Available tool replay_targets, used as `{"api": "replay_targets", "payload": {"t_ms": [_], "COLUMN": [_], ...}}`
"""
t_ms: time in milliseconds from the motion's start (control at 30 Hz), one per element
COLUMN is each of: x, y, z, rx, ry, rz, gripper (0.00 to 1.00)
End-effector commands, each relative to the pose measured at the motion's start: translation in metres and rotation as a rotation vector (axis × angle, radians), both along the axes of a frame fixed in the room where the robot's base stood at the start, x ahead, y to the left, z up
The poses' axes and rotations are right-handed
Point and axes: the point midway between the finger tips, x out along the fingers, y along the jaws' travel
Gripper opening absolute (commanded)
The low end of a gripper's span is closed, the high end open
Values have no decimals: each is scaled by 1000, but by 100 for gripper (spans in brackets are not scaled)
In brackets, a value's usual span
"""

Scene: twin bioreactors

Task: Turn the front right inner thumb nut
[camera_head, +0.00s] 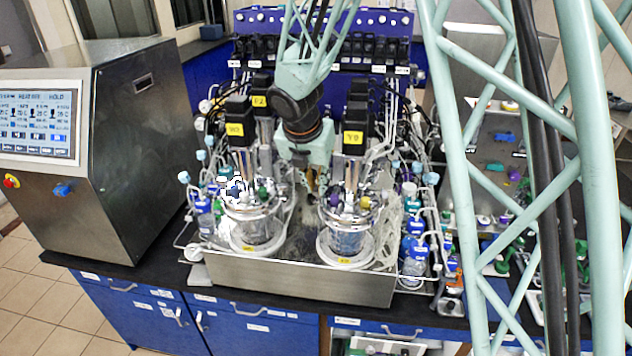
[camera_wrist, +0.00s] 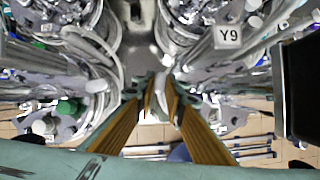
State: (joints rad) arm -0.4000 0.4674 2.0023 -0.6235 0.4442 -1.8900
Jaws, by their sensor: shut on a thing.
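Two glass bioreactor vessels with steel head plates stand side by side: the left vessel (camera_head: 252,228) and the right vessel (camera_head: 346,240). My gripper (camera_head: 314,190) points down between them, at the inner side of the right vessel's head. In the wrist view my gripper's brown fingers (camera_wrist: 166,88) converge near a small metal part. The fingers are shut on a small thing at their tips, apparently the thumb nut. The nut itself is mostly hidden, so its shape and turn angle cannot be made out.
A black motor with a yellow label (camera_head: 354,138) rises above the right vessel, close to my wrist. Another labelled motor (camera_head: 236,128) stands over the left vessel. Tubes and small bottles crowd both sides. A steel control cabinet (camera_head: 135,150) stands left.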

Motion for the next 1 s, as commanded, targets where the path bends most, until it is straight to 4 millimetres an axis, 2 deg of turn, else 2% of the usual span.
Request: {"api": "replay_targets", "payload": {"t_ms": [467, 500, 600, 1000], "x": [0, 0, 0, 0], "y": [0, 0, 0, 0], "z": [-1, -1, 0, 1], "rx": [0, 0, 0, 0], "ry": [0, 0, 0, 0], "rz": [13, 13, 13, 12], "gripper": [1, 15, 24, 25]}}
